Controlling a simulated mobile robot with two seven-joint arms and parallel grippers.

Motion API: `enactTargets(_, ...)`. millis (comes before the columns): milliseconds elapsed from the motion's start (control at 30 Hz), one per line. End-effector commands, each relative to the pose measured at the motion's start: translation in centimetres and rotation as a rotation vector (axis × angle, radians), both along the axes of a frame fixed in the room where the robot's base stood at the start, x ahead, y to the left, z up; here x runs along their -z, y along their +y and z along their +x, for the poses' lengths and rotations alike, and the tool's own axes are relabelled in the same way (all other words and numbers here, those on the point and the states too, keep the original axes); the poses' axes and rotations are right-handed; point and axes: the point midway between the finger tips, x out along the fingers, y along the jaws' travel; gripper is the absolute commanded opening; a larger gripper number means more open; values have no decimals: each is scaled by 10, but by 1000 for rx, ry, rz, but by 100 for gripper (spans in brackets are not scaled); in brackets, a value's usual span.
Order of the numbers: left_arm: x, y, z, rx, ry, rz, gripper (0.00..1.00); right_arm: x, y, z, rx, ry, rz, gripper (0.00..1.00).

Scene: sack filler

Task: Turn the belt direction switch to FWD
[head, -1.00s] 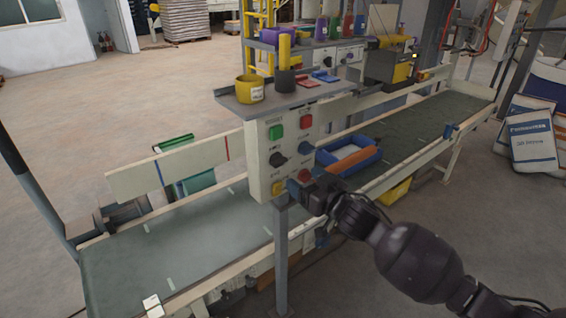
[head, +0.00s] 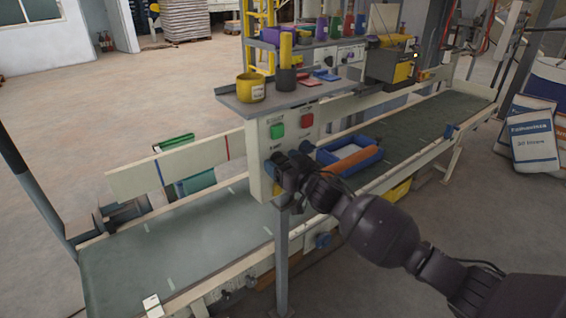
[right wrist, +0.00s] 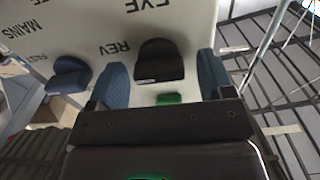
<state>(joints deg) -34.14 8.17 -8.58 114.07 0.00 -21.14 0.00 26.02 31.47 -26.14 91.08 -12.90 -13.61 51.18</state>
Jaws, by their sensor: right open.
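The cream control panel (head: 256,150) stands by the belt with a green button (head: 277,131) and a red button (head: 306,120). My right gripper (right wrist: 162,78) is open at the panel, its blue fingertips on either side of a black knob (right wrist: 160,58); I cannot tell whether they touch it. Upside-down lettering including REV shows by the knob. In the head view my right gripper (head: 280,168) covers the black knob and the panel's lower part. My left gripper is not in view.
A blue knob (right wrist: 68,75) marked FAST sits beside the left fingertip in the wrist view. A shelf (head: 270,97) with yellow and dark cups juts over the panel.

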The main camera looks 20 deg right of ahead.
Motion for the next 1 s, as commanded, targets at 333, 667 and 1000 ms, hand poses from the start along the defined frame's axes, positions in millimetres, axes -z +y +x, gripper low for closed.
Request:
enactTargets(333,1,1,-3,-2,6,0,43,0,0,0,0,0,0,30)
enactTargets(667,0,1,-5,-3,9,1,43,-1,0,0,0,-12,-33,25)
enactTargets(1000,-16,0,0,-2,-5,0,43,-3,1,-1,1,-87,-236,25)
